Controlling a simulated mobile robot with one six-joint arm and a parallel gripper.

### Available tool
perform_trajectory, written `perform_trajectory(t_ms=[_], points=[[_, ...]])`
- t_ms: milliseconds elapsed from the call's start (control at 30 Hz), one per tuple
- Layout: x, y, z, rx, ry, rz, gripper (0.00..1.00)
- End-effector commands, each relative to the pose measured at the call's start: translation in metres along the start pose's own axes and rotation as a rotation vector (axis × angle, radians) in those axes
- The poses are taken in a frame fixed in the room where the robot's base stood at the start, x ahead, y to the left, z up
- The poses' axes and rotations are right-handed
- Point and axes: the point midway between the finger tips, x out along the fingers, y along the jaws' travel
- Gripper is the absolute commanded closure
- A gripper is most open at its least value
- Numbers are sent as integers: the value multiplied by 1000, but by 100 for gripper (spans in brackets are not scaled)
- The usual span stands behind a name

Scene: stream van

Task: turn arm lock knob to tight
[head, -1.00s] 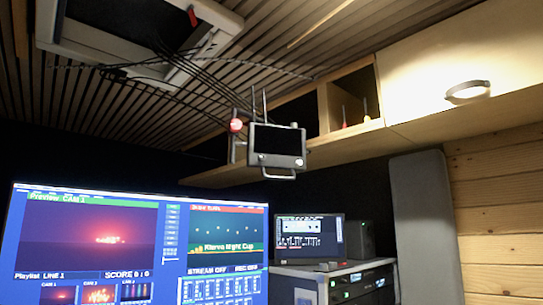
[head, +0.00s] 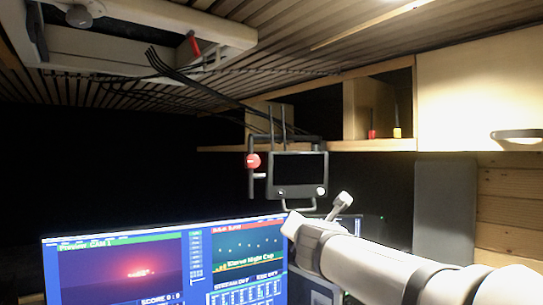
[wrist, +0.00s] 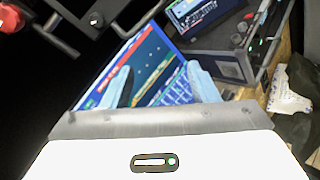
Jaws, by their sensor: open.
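A red round knob (head: 252,160) sits on the dark bracket arm at the left side of a hanging monitor (head: 298,175). The red knob is also at the upper left corner of the wrist view (wrist: 12,18), partly cut off. My gripper (head: 318,212) is below and to the right of the knob in the head view, near the monitor's lower handle. Its two pale fingers are apart and empty in the wrist view (wrist: 160,82). Any marking for the knob's setting is too small to tell.
Large screens (head: 120,270) stand below the hanging monitor. A wooden shelf (head: 375,145) with a red and a yellow item runs behind it. Black cables (head: 185,80) hang from the ceiling hatch. A rack unit (wrist: 225,62) is at the right in the wrist view.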

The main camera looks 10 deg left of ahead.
Motion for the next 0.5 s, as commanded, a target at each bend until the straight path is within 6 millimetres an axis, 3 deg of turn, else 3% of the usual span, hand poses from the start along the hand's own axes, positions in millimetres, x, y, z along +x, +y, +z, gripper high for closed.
perform_trajectory(t_ms=[33, 100, 200, 333, 500], points=[[-4, 43, 29, -104, -9, 62, 46], [-7, 82, 47, -250, -29, 136, 46], [-12, 125, 64, -416, -58, 216, 46], [-18, 157, 75, -550, -86, 277, 46], [-12, 170, 76, -606, -98, 300, 46]])
